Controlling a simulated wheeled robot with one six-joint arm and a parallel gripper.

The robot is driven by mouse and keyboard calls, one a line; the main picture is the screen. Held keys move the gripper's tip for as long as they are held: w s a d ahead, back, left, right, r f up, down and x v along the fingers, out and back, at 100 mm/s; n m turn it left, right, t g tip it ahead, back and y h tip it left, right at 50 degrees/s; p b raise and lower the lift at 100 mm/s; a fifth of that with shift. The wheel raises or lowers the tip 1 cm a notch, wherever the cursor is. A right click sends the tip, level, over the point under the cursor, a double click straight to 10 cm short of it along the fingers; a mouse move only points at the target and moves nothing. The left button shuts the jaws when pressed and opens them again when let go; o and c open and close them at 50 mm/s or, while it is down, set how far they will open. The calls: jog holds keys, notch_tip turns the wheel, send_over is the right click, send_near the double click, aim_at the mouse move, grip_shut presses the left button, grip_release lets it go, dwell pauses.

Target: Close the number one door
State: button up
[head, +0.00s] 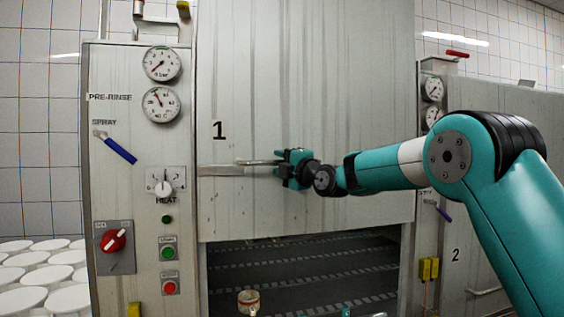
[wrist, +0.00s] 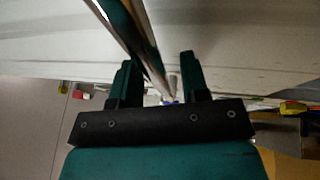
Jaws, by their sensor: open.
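The number one door (head: 300,80) is a tall grey metal panel marked "1" in the head view. Its lower edge hangs above a dark opening (head: 300,270), so the door is partly raised. A horizontal bar handle (head: 225,170) crosses the door below the number. My gripper (head: 275,168) is at the right part of this handle. In the wrist view my gripper (wrist: 158,75) has its two fingers apart, with the handle (wrist: 135,35) running between them. I cannot tell whether either finger touches the bar.
A control panel with gauges (head: 161,64), a blue spray lever (head: 120,150) and a red switch (head: 113,240) stands left of the door. White round moulds (head: 35,275) are stacked at the lower left. Door two (head: 480,250) is at the right, behind my arm.

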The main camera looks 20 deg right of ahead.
grip_shut()
notch_tip(320, 180, down, 46)
jog(key=b, duration=4.9)
jog(key=shift+c, duration=0.6)
grip_release()
jog(key=shift+o, duration=0.6)
jog(key=shift+r, duration=0.15)
jog(key=shift+d, duration=0.1)
jog(key=b+v, duration=0.1)
jog(key=v, duration=1.6)
jog(key=shift+s+b, duration=0.2)
jog(key=shift+b, duration=0.15)
